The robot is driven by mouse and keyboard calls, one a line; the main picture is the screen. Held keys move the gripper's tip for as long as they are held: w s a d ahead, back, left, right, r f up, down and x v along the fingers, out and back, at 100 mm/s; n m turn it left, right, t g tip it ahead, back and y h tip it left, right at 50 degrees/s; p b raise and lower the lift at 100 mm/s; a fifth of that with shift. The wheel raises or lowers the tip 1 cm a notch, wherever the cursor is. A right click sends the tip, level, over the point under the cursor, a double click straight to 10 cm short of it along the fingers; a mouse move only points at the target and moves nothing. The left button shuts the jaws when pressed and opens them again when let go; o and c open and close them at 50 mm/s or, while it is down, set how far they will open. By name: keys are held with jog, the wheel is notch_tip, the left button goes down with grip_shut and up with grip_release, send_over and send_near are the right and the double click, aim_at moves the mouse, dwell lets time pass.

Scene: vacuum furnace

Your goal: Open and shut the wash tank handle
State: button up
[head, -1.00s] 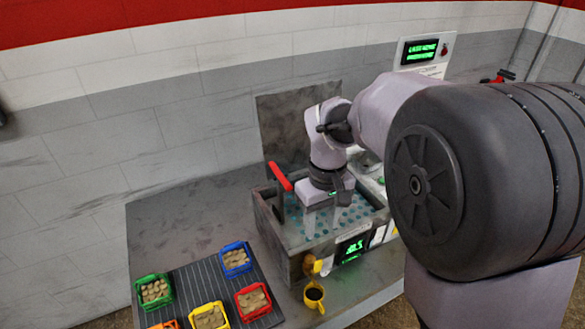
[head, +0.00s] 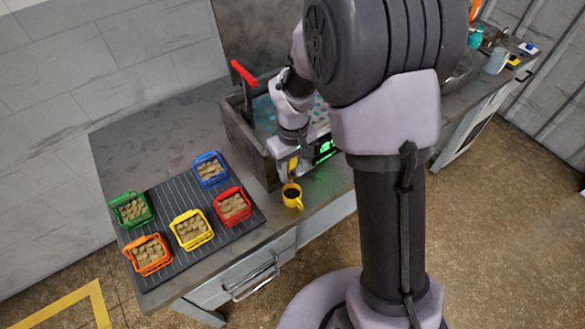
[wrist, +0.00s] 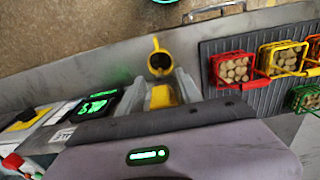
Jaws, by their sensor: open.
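The wash tank (head: 240,140) is a grey open box on the bench, with a red-gripped lever (head: 243,73) raised at its left side. A yellow handle (wrist: 163,97) sits on the tank's front, low down; in the head view it is mostly hidden by my gripper. My gripper (head: 291,168) points down at the tank's front edge. In the wrist view my gripper (wrist: 168,88) is open, with one finger on each side of the yellow handle. I cannot tell whether the fingers touch it.
Several coloured baskets of brown pieces, such as the red one (head: 233,207), sit on a ribbed dark mat (head: 183,257) to the left. A lit green display (wrist: 97,105) is beside the handle.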

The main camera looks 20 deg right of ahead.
grip_shut()
dwell(1.4)
